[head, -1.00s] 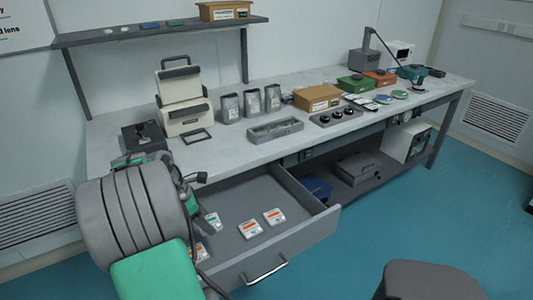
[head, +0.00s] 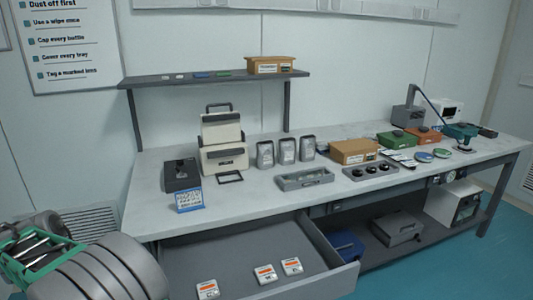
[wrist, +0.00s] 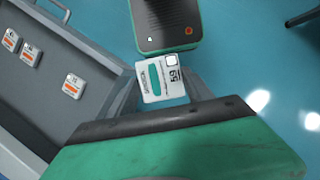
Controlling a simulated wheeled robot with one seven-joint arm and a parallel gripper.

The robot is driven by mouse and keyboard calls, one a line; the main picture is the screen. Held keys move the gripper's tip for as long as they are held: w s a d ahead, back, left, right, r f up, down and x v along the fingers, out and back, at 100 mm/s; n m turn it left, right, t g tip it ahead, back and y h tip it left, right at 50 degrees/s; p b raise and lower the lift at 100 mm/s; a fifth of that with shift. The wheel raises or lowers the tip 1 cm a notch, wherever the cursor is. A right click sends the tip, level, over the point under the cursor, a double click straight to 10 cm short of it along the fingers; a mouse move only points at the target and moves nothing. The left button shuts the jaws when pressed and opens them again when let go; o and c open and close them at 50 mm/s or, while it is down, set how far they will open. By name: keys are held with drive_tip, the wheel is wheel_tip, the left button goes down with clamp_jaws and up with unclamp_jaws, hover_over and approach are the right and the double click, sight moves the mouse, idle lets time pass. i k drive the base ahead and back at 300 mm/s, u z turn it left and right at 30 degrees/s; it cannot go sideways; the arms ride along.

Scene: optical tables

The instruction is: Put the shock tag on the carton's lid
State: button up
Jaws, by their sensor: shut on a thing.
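My gripper (wrist: 172,80) is shut on a white shock tag (wrist: 152,80) with a green stripe, in the wrist view. It holds the tag over the blue floor, beside the open drawer. In the head view, my arm is at the lower left and the held tag cannot be made out. A brown carton (head: 354,152) with a label stands on the bench, right of centre. A second brown carton (head: 270,65) stands on the shelf above. Three tags with orange stripes (head: 207,289) lie in the drawer and also show in the wrist view (wrist: 73,86).
The open drawer (head: 345,277) juts out below the bench (head: 250,208). Around the bench carton are a tray (head: 303,179), grey pouches (head: 286,151), a holder with black knobs (head: 370,171) and a green box (head: 398,141). A blue-white card (head: 189,201) stands at the left.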

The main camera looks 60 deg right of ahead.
sight(364, 143)
drive_tip(key=k, duration=0.15)
drive_tip(key=z, duration=4.1)
drive_tip(key=i, duration=4.3)
drive_tip(key=u, duration=4.75)
drive_tip(key=i, duration=0.7)
